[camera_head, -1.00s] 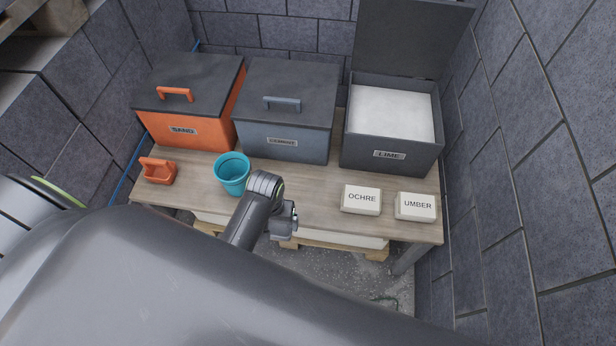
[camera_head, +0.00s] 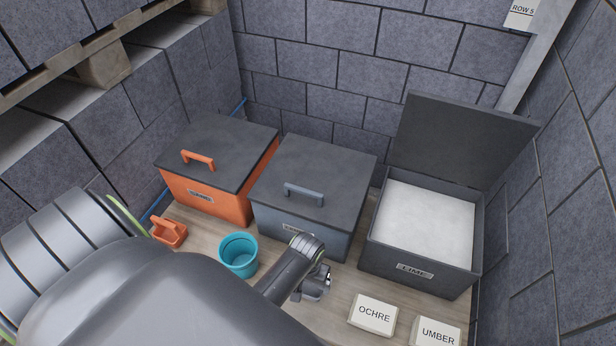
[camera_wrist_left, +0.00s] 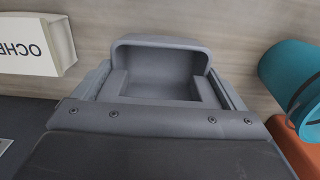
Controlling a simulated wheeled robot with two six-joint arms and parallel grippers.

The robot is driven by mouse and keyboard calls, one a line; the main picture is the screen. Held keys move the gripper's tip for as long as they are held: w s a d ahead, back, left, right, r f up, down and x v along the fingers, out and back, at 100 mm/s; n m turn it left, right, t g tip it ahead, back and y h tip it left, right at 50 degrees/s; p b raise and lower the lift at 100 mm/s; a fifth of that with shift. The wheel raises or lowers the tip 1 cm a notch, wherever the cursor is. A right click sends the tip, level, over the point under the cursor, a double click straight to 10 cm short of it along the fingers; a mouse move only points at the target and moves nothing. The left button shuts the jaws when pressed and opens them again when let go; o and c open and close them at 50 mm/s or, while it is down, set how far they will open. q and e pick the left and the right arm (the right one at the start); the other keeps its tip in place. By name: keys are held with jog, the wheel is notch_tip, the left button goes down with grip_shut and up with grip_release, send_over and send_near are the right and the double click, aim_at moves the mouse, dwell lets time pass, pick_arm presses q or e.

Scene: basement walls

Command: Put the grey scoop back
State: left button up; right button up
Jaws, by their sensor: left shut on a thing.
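The grey scoop (camera_wrist_left: 158,72) is held in my left gripper (camera_wrist_left: 160,92), with a finger on each side of it in the left wrist view. Its open hollow faces the camera, and the wooden tabletop shows behind it. In the head view my left gripper (camera_head: 316,284) is over the table, between the teal bucket (camera_head: 238,256) and the OCHRE block (camera_head: 373,314). The scoop is hard to tell from the gripper there. The dark LIME box (camera_head: 420,268) stands open, its lid up, with white powder (camera_head: 428,222) inside. My right gripper is out of view.
The orange box (camera_head: 207,198) and blue-grey box (camera_head: 303,228) are closed with handled lids. An orange scoop (camera_head: 169,232) lies left of the bucket. The UMBER block (camera_head: 435,333) is at the front right. Block walls (camera_head: 340,80) enclose the back and sides.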

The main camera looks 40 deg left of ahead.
aim_at(307, 288)
pick_arm(q)
jog(key=shift+f+b, duration=0.4)
jog(key=shift+f, duration=1.75)
jog(key=shift+f, duration=0.15)
jog(key=o, duration=0.8)
notch_tip(307, 288, up, 12)
jog(key=shift+r+p, duration=0.15)
jog(key=shift+p, duration=1.05)
